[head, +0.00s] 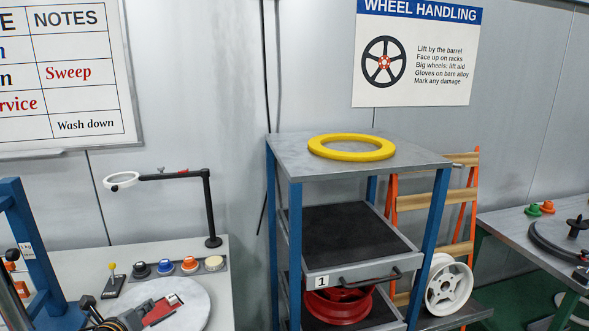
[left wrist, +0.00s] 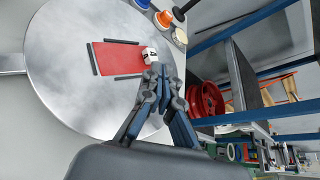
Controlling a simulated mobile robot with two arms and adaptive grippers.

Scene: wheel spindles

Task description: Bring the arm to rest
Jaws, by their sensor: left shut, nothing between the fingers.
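My left gripper (head: 128,318) is at the bottom left of the head view, over a round pale disc (head: 196,313) on the bench. In the left wrist view its fingers (left wrist: 160,74) are shut together with nothing between them. Ahead of the fingertips is a red rectangular patch (left wrist: 112,57) between dark bars on the disc. A small white piece with dark marks (left wrist: 149,55) shows at the patch's end, close to the fingertips. I cannot tell whether the fingers touch it. My right gripper is not in view.
A blue-framed rack (head: 280,150) bears a yellow ring (head: 351,147) on top and a red wheel (head: 338,305) lower down. A magnifier lamp (head: 208,210) and several coloured knobs (head: 190,264) stand behind the disc. A white wheel (head: 449,285) leans right of the rack.

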